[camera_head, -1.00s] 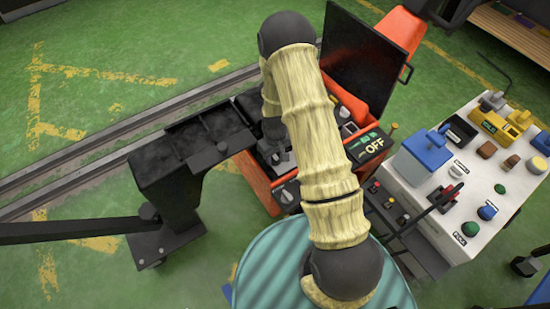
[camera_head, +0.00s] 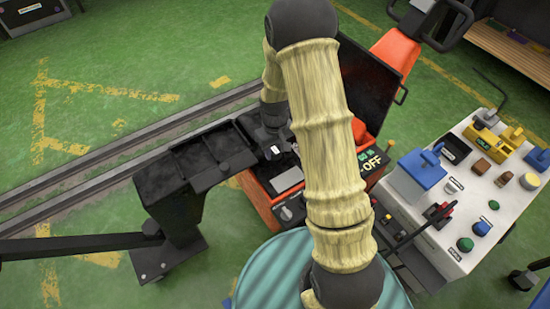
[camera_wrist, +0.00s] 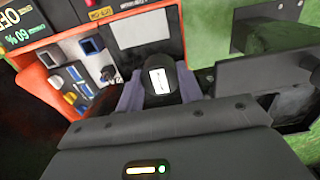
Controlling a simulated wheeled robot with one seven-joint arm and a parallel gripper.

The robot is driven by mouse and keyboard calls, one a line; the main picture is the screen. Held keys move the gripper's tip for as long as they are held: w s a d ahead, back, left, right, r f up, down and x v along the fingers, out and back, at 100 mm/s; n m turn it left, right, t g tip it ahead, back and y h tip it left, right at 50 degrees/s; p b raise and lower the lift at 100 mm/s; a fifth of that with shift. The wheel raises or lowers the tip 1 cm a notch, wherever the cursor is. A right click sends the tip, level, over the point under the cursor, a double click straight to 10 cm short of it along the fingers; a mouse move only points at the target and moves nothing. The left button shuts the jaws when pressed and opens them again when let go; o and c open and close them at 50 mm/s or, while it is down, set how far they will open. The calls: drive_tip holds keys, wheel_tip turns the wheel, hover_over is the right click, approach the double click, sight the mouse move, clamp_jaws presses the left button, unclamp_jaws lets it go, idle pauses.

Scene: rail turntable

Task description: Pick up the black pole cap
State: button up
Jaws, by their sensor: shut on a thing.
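The black pole cap (camera_wrist: 150,62), a dark rounded piece with a white label on its face, sits between the two greyish fingers of my gripper (camera_wrist: 160,92) in the wrist view. The fingers press on it from both sides, so the gripper is shut on it. In the head view, my gripper (camera_head: 276,148) is over the orange control console (camera_head: 259,200), beside the black trough bracket. My forearm hides much of it there, and I cannot tell the cap's clearance from the console.
The black trough bracket (camera_head: 170,190) stands close to the left, with rails (camera_head: 60,190) behind it. A black screen (camera_head: 370,80) rises behind the arm. A white panel table (camera_head: 455,205) with levers, buttons and a blue box (camera_head: 418,175) is at the right. Green floor lies open at left.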

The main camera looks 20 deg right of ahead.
sight(275, 150)
drive_tip(key=shift+r, duration=1.6)
drive_tip(key=shift+o, duration=1.4)
drive_tip(key=shift+c, duration=1)
drive_tip(key=w+f+m, duration=0.2)
drive_tip(key=m, duration=0.1)
drive_tip(key=shift+d+m, duration=0.1)
drive_tip(key=shift+m, duration=0.2)
drive_tip(key=shift+d, duration=0.1)
